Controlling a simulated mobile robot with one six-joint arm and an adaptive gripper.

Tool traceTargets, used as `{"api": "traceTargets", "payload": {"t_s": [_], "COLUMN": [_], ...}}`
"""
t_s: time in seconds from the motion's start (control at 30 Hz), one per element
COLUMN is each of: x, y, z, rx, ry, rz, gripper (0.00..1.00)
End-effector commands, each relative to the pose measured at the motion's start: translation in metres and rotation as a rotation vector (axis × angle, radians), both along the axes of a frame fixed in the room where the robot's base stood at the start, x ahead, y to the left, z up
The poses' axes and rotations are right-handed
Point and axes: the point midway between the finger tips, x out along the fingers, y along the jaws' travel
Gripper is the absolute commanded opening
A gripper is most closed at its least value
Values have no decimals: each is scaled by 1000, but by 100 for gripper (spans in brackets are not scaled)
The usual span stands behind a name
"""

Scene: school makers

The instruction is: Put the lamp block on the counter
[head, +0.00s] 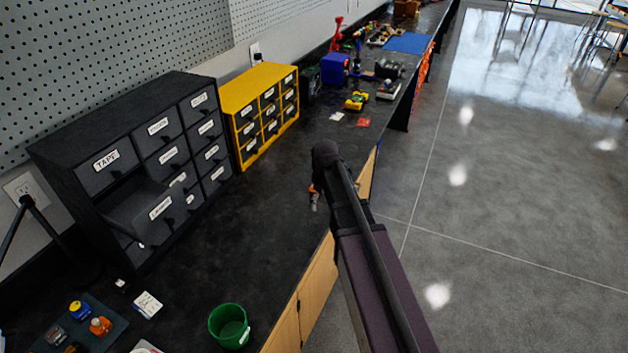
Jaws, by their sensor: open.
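The black counter (255,225) runs along the wall from the near left to the far top. I cannot pick out a lamp block for certain in the head view. A drawer (145,215) of the black drawer cabinet (120,120) is pulled out, and its contents cannot be made out. A small orange and grey thing (314,198) shows at the counter beside my arm, partly covered by it; I cannot tell what it is. My arm reaches up from the lower right over the counter's front edge. My gripper cannot be made out.
A yellow drawer unit (262,115) stands beyond the black cabinet. A green cup (228,326) stands near the front edge. Small bottles sit on a dark mat (105,315) at lower left. Tools lie farther along. The middle counter is mostly clear; open floor (500,220) lies right.

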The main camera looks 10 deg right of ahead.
Motion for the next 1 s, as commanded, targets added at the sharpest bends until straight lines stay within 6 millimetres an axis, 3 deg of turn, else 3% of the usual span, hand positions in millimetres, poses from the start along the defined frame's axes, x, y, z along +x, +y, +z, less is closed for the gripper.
{"api": "traceTargets", "payload": {"t_s": [0.03, 0.1, 0.3, 0.4, 0.6, 1.0], "x": [30, 54, 109, 126, 138, 137], "y": [0, 0, 0, 0, 0, 1], "z": [22, 35, 63, 71, 76, 73], "rx": [0, 0, 0, 0, 0, 0], "ry": [0, 0, 0, 0, 0, 0], "rz": [56, 136, 329, 392, 449, 452], "gripper": [100, 100, 100, 100, 100, 100]}}
